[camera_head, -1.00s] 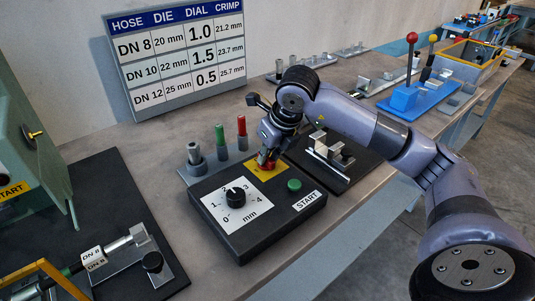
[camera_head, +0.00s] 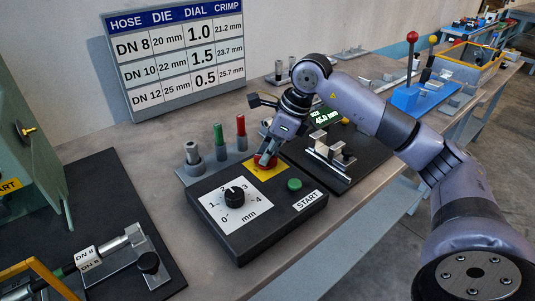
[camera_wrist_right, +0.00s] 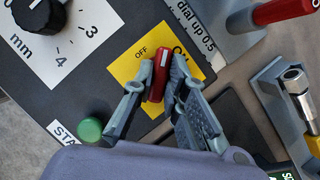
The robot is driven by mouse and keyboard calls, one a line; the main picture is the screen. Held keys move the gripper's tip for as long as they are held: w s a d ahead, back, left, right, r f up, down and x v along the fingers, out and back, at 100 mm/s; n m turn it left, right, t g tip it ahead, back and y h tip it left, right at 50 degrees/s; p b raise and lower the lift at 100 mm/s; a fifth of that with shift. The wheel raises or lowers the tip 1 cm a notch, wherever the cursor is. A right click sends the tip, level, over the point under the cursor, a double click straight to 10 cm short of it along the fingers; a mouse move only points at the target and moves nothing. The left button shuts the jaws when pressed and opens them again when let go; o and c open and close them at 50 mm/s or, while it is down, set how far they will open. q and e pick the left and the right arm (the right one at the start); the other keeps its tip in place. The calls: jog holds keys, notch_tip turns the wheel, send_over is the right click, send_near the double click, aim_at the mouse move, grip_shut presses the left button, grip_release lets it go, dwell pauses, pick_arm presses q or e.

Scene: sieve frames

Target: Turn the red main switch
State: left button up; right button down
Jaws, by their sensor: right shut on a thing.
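The red main switch (camera_wrist_right: 160,78) is a short red bar handle on a yellow plate (camera_wrist_right: 125,70). The plate is marked OFF, with a second word partly hidden by a finger. My right gripper (camera_wrist_right: 160,85) is shut on the red handle, one finger on each side. In the wrist view the bar's upper end lies between the two words. In the head view the red switch (camera_head: 264,160) shows below my right gripper (camera_head: 267,158), at the back corner of the dark control box (camera_head: 240,238). My left gripper is out of view.
The box also carries a black dial (camera_head: 234,194), a green button (camera_head: 295,184) and a START label. A rack with red, green and grey handled pieces (camera_head: 218,150) stands close behind. A lit size display (camera_head: 325,117) is beside my right arm.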

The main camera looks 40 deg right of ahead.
jog(key=n+g, duration=0.1)
jog(key=n, duration=0.1)
jog(key=n+g+y, duration=0.1)
jog(key=n, duration=0.2)
jog(key=shift+w+r+p, duration=0.1)
jog(key=shift+w+p, duration=0.05)
jog(key=shift+p, duration=0.25)
jog(key=shift+w+d+n+g, duration=0.1)
jog(key=shift+n+g, duration=0.8)
jog(key=shift+n, duration=1.6)
jog(key=c, duration=1.6)
grip_release()
jog(key=v, duration=1.1)
jog(key=shift+d+r, duration=0.3)
jog(key=shift+d, duration=0.05)
